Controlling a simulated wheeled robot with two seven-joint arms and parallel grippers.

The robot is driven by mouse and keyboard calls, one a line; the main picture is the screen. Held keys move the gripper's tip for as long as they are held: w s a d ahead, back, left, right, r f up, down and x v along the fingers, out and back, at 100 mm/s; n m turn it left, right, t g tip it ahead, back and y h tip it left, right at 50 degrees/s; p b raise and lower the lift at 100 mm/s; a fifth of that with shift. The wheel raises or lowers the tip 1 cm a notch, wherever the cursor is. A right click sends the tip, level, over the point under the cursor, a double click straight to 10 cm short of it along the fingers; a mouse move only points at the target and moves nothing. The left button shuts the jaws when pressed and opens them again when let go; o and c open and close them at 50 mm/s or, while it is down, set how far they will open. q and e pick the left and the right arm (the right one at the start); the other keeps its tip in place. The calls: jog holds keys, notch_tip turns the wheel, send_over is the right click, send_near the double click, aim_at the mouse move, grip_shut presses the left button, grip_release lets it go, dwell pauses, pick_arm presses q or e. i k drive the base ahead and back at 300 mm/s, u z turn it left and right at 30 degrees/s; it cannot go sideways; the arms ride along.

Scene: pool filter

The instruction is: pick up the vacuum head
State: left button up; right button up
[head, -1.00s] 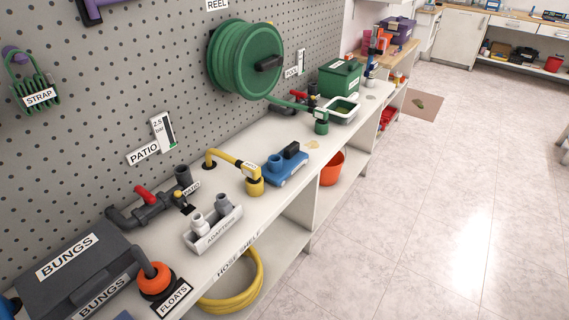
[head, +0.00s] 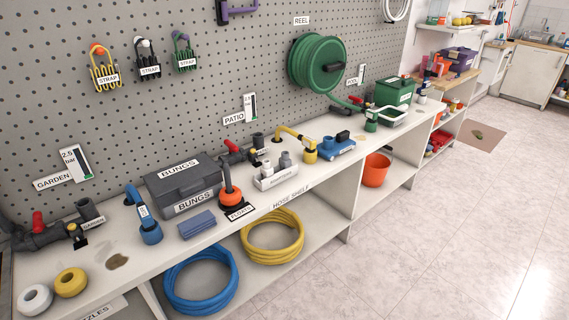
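The likely vacuum head is a low blue body (head: 340,147) with a black block and a short blue spout on top. It sits on the long white shelf top (head: 225,226) in the head view, right of the middle. The yellow elbow fitting (head: 309,155) stands just left of it. Its label is too small to read. Neither of my grippers is in view.
Left of it are the adapter holder (head: 277,178), an orange float (head: 230,197), the grey bungs box (head: 183,180) and a blue fitting (head: 150,233). Right of it are a green fitting (head: 371,126) and a green box (head: 394,93).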

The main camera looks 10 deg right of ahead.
aim_at(331, 147)
jog(key=z, duration=0.95)
jog(key=i, duration=0.15)
jog(key=u, duration=0.2)
